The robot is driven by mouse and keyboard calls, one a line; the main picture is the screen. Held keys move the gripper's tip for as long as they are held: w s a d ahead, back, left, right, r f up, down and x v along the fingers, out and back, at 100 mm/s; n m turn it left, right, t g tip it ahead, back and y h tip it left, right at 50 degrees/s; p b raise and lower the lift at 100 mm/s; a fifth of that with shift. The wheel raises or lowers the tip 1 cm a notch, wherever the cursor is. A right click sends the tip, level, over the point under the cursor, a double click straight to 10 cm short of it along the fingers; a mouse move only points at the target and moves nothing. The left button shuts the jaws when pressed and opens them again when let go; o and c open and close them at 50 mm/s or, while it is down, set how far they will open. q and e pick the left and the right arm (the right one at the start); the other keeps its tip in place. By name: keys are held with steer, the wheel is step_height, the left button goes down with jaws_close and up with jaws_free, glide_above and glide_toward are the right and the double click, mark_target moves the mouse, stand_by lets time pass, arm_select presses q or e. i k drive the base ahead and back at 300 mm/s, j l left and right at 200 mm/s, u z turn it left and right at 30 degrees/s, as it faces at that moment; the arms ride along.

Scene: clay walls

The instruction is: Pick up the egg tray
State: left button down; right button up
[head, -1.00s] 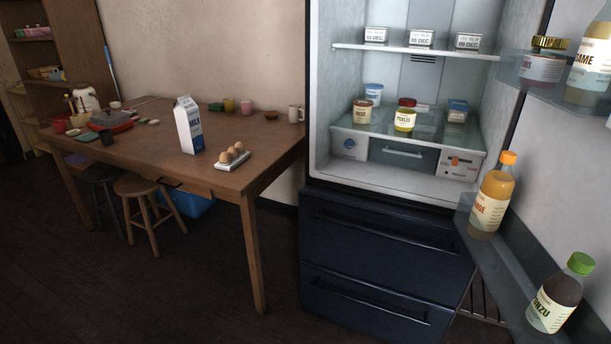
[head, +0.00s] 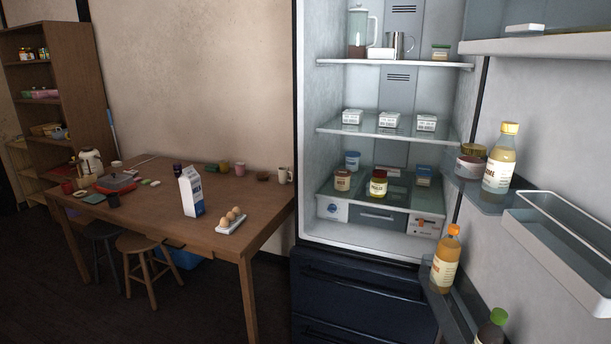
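The egg tray (head: 238,225) is a small pale tray near the front right part of the wooden table (head: 150,220). Several brown eggs (head: 230,217) stand in a row on it. A white and blue milk carton (head: 191,191) stands upright just left of the tray, apart from it. Neither of my grippers shows in the head view.
An open fridge (head: 375,180) with jars and boxes stands right of the table. Its open door with bottles (head: 445,258) fills the right side. Two stools (head: 137,245) stand at the table's front left. The tabletop right of the tray is clear.

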mark_target(228, 223)
steer(key=i+j+z, duration=0.1)
steer(key=j, duration=0.25)
steer(key=i+j, duration=0.25)
steer(key=i+j+z, duration=0.15)
steer(key=j, duration=0.35)
steer(key=i+j+z, duration=0.1)
steer(key=j, duration=0.25)
